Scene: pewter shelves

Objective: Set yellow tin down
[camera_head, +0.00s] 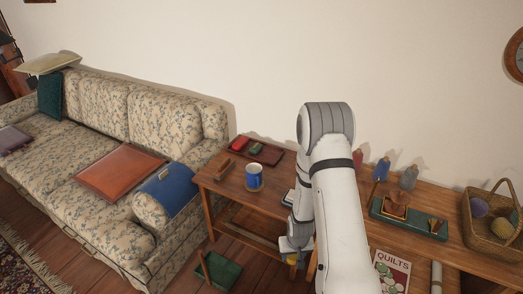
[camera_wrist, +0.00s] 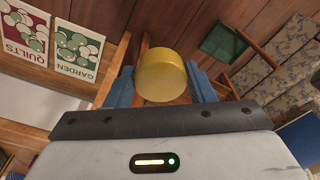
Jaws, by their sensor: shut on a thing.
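The yellow tin (camera_wrist: 161,77) is a short round can, held between the two blue fingers of my gripper (camera_wrist: 160,82) in the wrist view. My gripper is shut on it. In the head view only a small yellow part of the tin (camera_head: 292,262) shows beneath my gripper (camera_head: 293,248), low by the front of the wooden tables; my arm hides the rest. Wooden legs and floor show behind the tin in the wrist view. I cannot tell whether the tin touches anything below it.
A green tray (camera_head: 218,270) lies on the floor; it also shows in the wrist view (camera_wrist: 224,42). Quilts (camera_wrist: 25,36) and Garden (camera_wrist: 77,52) magazines lie nearby. The side table bears a blue mug (camera_head: 254,178) and a dark red tray (camera_head: 257,150). A floral sofa (camera_head: 135,120) stands left.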

